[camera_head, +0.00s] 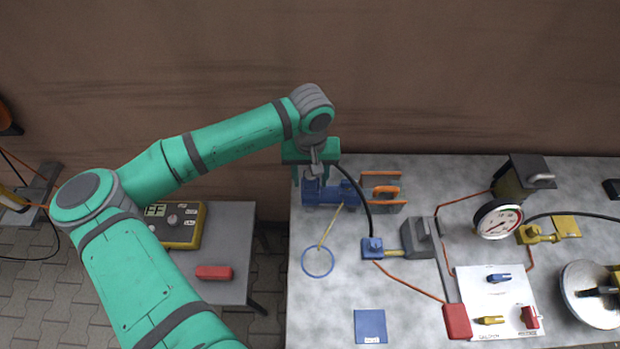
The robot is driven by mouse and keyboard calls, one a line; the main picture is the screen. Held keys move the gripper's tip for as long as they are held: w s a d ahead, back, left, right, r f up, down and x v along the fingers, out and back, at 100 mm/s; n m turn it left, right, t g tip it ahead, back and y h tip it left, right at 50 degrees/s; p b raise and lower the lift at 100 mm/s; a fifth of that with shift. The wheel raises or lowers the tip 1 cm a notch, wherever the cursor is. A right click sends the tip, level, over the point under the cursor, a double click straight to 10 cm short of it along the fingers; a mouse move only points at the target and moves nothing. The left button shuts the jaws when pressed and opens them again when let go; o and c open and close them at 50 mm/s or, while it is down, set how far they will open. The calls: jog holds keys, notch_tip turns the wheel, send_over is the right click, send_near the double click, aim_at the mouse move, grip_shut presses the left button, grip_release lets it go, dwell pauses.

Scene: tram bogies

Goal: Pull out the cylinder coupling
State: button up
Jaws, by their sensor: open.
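My gripper (316,172) is at the back left of the grey table, over a blue block (345,193). Its fingers are small and partly hidden here; they look apart, and I cannot tell whether they touch the block. A blue coupling (372,248) sits in front of the block, with a black hose running back from it towards my gripper. A short brass-coloured stem joins it to a grey block (417,238). A yellow coupling (534,235) with another black hose is at the right, by a pressure gauge (497,220). No readable label shows which is the cylinder coupling.
An orange-barred bracket (384,192) stands close right of the blue block. A blue ring (318,262) on a yellow cord, a red box (457,321) and a white sheet (497,300) with small coloured parts lie in front.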

aim_at(310, 175)
jog(key=shift+c, duration=0.4)
grip_shut()
jog(key=shift+w, duration=0.1)
jog(key=shift+r, duration=0.15)
jog(key=shift+d+r, duration=0.1)
jog(key=shift+r, duration=0.05)
jog(key=shift+a+r, duration=0.2)
jog(key=shift+r, duration=0.5)
jog(key=shift+d+r, duration=0.1)
jog(key=shift+r, duration=1.9)
